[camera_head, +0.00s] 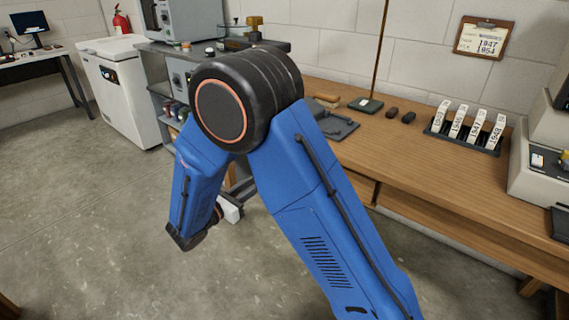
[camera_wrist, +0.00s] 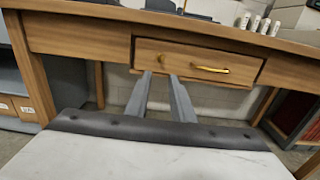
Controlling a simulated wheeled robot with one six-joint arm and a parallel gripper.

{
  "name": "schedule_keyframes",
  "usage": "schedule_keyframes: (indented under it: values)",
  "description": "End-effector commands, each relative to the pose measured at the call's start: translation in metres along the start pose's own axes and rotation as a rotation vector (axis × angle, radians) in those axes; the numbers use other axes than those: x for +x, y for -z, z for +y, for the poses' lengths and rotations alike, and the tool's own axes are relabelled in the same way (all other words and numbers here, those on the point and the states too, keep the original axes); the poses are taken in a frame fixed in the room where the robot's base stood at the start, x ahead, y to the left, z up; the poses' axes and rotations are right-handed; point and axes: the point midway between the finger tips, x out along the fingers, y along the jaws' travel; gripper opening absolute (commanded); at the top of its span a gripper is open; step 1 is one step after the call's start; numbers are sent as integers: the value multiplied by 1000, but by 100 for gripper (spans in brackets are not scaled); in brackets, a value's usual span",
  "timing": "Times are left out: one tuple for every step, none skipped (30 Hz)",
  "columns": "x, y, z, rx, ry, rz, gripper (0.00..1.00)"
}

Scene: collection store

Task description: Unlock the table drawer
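The wooden table (camera_head: 440,160) runs along the wall at the right in the head view. Its front edge (camera_wrist: 75,33) spans the top of the wrist view. The table drawer (camera_wrist: 240,72) is shut in the wrist view. It has a brass bar handle (camera_wrist: 210,69) and, left of it, a small brass fitting (camera_wrist: 160,57), too small to make out clearly. My gripper (camera_wrist: 161,75) points at the drawer front, with its two grey fingers apart and nothing visible between them. The fingertips appear just below the small brass fitting; the remaining distance is unclear. My arm hides much of the table in the head view.
On the table stand a rack of numbered tags (camera_head: 465,128), two small dark objects and a machine (camera_head: 540,170) at the right. A clipboard (camera_head: 484,38) hangs on the wall. A white chest (camera_head: 120,85) stands back left. The floor at left is clear.

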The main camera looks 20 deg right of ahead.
Motion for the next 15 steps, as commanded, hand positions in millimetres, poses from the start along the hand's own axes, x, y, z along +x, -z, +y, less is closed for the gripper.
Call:
schedule_keyframes:
  values:
    - [7,0,-1,1,3,0,22]
    - [11,0,-1,1,2,1,22]
    - [17,0,-1,1,3,1,22]
    - [22,0,-1,1,4,1,22]
    - [28,0,-1,1,5,1,22]
    - [34,-1,-1,1,4,0,22]
    - [40,0,-2,1,5,1,22]
    - [45,0,-2,1,5,1,22]
    - [52,0,-2,1,4,1,22]
    - [57,0,-2,1,4,2,22]
    - [62,0,-2,1,5,2,22]
    - [69,0,-2,1,5,1,22]
    - [74,0,-2,1,5,1,22]
    - [80,0,-2,1,5,1,22]
    - [86,0,-2,1,5,1,22]
